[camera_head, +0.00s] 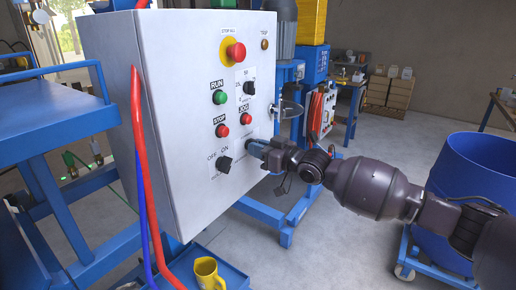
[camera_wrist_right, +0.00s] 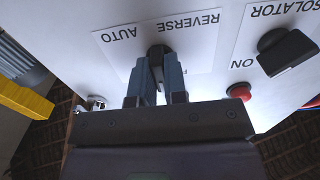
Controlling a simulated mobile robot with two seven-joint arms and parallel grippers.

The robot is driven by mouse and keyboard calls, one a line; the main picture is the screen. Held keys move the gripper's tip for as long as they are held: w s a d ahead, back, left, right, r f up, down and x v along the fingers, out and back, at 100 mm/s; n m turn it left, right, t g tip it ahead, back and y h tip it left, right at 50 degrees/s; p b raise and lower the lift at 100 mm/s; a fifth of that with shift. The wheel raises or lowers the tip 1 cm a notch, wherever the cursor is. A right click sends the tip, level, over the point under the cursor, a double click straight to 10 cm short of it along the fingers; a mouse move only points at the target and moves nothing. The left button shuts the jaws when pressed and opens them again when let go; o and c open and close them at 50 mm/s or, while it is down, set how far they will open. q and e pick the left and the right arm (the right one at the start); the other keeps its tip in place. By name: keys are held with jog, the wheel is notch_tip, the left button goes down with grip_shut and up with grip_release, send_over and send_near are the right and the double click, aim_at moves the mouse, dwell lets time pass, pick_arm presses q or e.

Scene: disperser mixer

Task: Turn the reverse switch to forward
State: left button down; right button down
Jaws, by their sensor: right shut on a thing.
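The reverse switch (camera_wrist_right: 159,51) is a small black knob on a white label plate on the control panel, seen in the right wrist view. The words AUTO and REVERSE stand by it upside down, and a third word is mostly hidden by my fingers. My right gripper (camera_wrist_right: 157,72) is shut on the knob, with one blue-grey finger on each side. In the head view my right gripper (camera_head: 252,147) meets the lower right of the panel face and hides the switch. Which way the knob points cannot be told. My left gripper is not in view.
The grey control cabinet (camera_head: 160,110) carries several buttons and the black isolator knob (camera_head: 224,164), which also shows in the right wrist view (camera_wrist_right: 285,52). A red button (camera_wrist_right: 240,91) sits close to my right finger. Red and blue hoses hang at the cabinet's left. A blue drum (camera_head: 470,180) stands right.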

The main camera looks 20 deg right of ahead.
jog(key=c, duration=1.2)
grip_release()
jog(key=shift+o, duration=0.2)
jog(key=shift+s, duration=0.1)
jog(key=b+v, duration=0.1)
jog(key=v, duration=0.9)
jog(key=shift+s+d, duration=0.25)
